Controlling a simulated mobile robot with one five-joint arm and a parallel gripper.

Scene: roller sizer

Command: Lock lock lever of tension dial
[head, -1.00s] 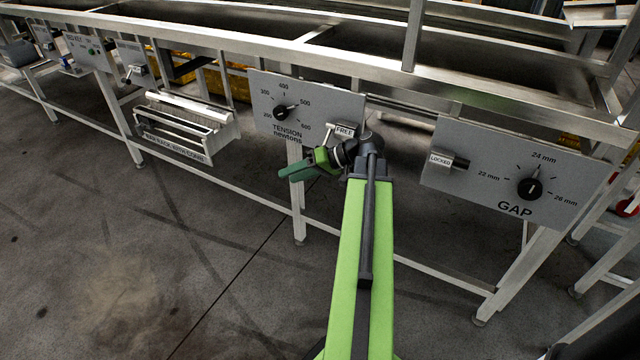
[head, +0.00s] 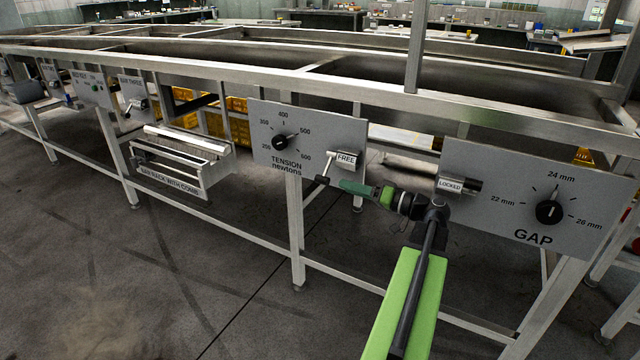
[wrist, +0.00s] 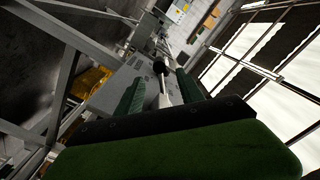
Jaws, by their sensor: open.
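The tension dial (head: 281,142) is a black knob on a grey panel marked TENSION newtons. Its lock lever (head: 325,169) is a pale rod with a black tip, angled down and left from a tag reading FREE (head: 346,159). My gripper (head: 344,185) is just right of and below the lever's black tip, pointing left. In the wrist view the lever's black knob (wrist: 158,67) and pale rod (wrist: 164,92) appear between the two green fingers, which are apart. Whether the fingers touch the lever cannot be told.
The GAP panel (head: 480,212) with its dial (head: 549,212) and a LOCKED lever (head: 458,185) is to the right, close to my wrist. A bar rack (head: 180,162) hangs at the left. Steel frame legs stand below; the floor in front is clear.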

